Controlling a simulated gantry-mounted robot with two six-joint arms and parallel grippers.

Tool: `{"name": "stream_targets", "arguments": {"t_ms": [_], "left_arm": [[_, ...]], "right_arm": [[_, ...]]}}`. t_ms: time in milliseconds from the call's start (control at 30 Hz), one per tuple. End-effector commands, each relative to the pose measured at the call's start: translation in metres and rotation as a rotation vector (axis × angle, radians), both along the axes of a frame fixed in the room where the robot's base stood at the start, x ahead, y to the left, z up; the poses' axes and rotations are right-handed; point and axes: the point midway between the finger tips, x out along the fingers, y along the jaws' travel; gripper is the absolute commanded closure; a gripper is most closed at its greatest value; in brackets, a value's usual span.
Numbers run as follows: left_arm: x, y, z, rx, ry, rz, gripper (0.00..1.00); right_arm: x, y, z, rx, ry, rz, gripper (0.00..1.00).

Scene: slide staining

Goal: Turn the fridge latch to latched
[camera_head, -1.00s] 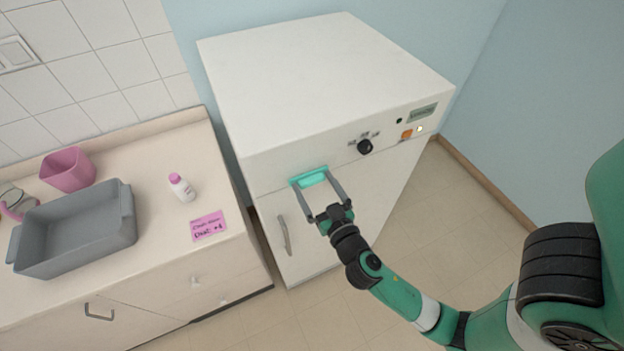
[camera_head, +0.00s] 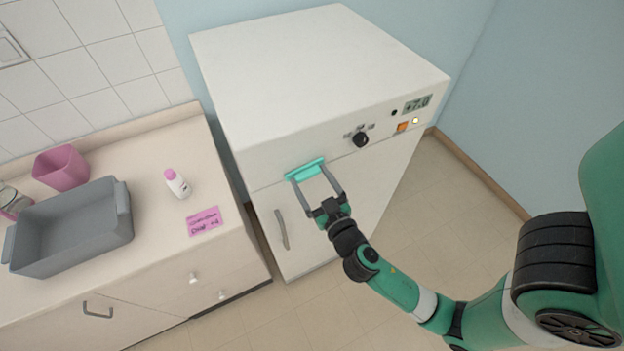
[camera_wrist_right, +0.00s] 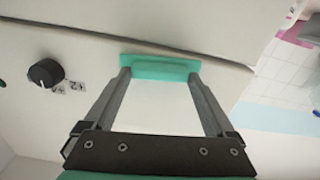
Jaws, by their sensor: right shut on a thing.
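The fridge (camera_head: 300,80) is a white cabinet against the blue wall. Its teal latch (camera_head: 305,170) is a bar on the front, at the seam above the door, and also shows in the right wrist view (camera_wrist_right: 160,67). My right gripper (camera_head: 316,184) has its two grey fingers wide apart, one at each end of the latch, and is shut on it. In the wrist view the right gripper (camera_wrist_right: 160,80) reaches to both ends of the latch, which lies along the seam. My left gripper is not in view.
A black knob (camera_head: 360,140), an orange switch (camera_head: 402,127) and a display (camera_head: 417,104) sit right of the latch. A door handle (camera_head: 282,229) is below it. The counter at left holds a grey tub (camera_head: 70,245), pink bin (camera_head: 61,168), bottle (camera_head: 177,183) and pink label (camera_head: 204,221).

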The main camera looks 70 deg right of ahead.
Motion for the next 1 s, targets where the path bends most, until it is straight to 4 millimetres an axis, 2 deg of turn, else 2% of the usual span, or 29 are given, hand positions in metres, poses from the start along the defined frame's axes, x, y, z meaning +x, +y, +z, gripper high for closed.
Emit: {"name": "stream_targets", "arguments": {"t_ms": [467,1000], "left_arm": [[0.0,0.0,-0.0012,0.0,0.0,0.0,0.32],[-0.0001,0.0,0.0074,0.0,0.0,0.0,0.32]], "right_arm": [[0.0016,0.0015,0.0006,-0.299,0.282,0.001,0.66],[0.0027,0.0025,-0.0003,-0.672,0.636,0.001,0.66]]}}
